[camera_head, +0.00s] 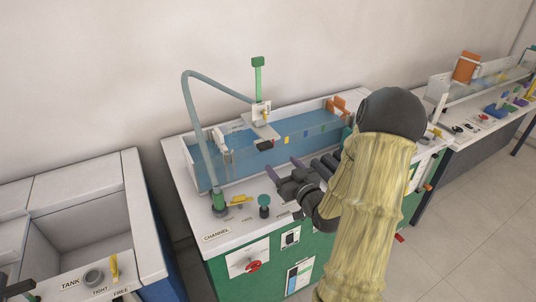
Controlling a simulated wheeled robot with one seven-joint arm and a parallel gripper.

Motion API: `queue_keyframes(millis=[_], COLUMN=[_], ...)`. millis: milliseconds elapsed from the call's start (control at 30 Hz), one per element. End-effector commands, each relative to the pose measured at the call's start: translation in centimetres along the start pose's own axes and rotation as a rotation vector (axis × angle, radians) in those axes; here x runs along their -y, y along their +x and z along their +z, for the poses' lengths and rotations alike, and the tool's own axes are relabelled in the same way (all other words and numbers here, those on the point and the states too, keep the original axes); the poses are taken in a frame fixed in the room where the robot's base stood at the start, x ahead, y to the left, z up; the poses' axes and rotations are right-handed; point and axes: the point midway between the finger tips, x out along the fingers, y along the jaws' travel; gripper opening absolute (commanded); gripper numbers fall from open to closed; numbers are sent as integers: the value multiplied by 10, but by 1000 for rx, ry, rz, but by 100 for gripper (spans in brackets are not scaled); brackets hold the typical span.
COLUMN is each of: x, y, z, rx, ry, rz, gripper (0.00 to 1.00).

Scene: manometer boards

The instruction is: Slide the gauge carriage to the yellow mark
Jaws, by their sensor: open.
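The gauge carriage (262,127) is a grey plate across the blue water channel, with a white block and an upright post with a green top (258,63). A black knob (265,145) sits at its front edge. A small yellow mark (286,140) shows on the channel's front side, a little right of the knob. My gripper (285,169) is open, its two purple-grey fingers apart, in front of the channel and below the carriage and mark. It appears to touch neither, though depth is hard to judge. My arm hides the channel's right front part.
A grey hose (188,115) arches from the bench's left front to the carriage. A yellow lever (240,199) and a green knob (264,200) stand on the front panel. Orange blocks (337,105) sit at the channel's right end. A tank bench (80,240) stands left.

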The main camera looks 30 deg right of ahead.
Motion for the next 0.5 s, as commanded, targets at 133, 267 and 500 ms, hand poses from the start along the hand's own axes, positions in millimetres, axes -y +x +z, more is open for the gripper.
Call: queue_keyframes(millis=[133,267,500], x=[0,0,0], y=[28,50,87], z=[-3,-3,-2], rx=[-2,-2,-1], ry=[0,1,1], rz=[-2,-1,1], gripper=[67,67,67])
